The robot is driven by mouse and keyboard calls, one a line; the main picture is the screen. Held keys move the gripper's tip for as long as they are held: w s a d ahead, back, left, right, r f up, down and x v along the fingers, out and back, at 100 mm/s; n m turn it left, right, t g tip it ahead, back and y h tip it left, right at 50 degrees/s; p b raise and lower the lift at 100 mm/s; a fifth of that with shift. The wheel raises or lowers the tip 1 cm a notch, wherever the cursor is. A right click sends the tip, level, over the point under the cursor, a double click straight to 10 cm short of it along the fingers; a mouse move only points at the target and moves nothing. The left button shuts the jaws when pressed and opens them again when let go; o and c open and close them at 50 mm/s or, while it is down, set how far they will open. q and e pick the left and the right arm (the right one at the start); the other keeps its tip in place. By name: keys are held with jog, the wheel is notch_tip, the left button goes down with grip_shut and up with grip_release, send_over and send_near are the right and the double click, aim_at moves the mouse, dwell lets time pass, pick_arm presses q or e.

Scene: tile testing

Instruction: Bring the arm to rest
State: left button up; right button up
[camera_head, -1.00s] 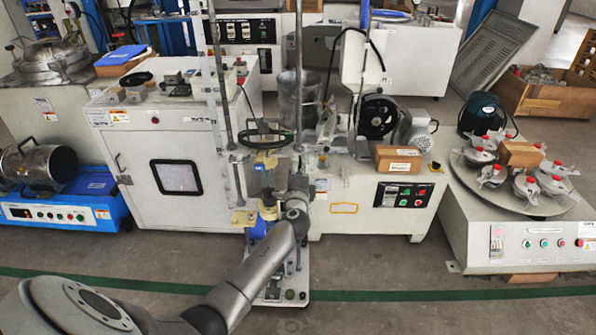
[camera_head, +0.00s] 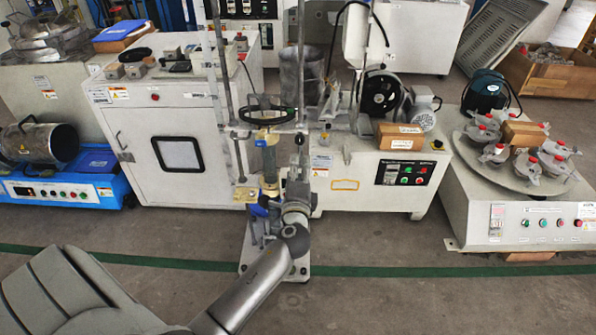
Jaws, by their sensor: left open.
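My left arm (camera_head: 250,290), grey and metallic, comes in from the lower left and reaches to the middle of the view. Its wrist (camera_head: 293,235) is in front of a tall test stand with a pale base (camera_head: 248,255), upright rods and yellowish fittings (camera_head: 268,150). My left gripper (camera_head: 297,165) points away from me and overlaps the stand's metal parts in the picture. Its fingers are small and hard to separate from the stand behind. It seems open, with no held thing visible. I cannot tell whether it touches the stand. My right gripper is not in view.
A white cabinet (camera_head: 135,180) stands left of the test stand. A white machine with a black wheel (camera_head: 380,93) stands behind right. A turntable machine (camera_head: 520,225) is farther right. A blue-based device (camera_head: 65,190) is far left. Grey floor with a green line (camera_head: 400,271) is clear in front.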

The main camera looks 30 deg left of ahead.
pick_arm(q)
jog(key=shift+f, duration=0.1)
dwell(0.5)
jog(key=s+d+f+n+g+h, duration=0.35)
jog(key=s+f, duration=0.65)
jog(key=f, duration=0.4)
jog(key=s+d+f+n+g+h, duration=0.2)
jog(key=s+d+f+n+g, duration=0.3)
jog(key=s+f, duration=0.6)
jog(key=s+d+f+n+g+h, duration=0.35)
jog(key=s+d+f, duration=0.35)
jog(key=s+f, duration=0.3)
jog(key=s+a+f+g+p, duration=0.1)
jog(key=s+a+g+p, duration=0.1)
jog(key=s+p, duration=1.4)
jog(key=s, duration=0.3)
jog(key=shift+s+a+f+m+p, duration=0.15)
jog(key=shift+a+m+p, duration=0.15)
jog(key=shift+a+p, duration=0.1)
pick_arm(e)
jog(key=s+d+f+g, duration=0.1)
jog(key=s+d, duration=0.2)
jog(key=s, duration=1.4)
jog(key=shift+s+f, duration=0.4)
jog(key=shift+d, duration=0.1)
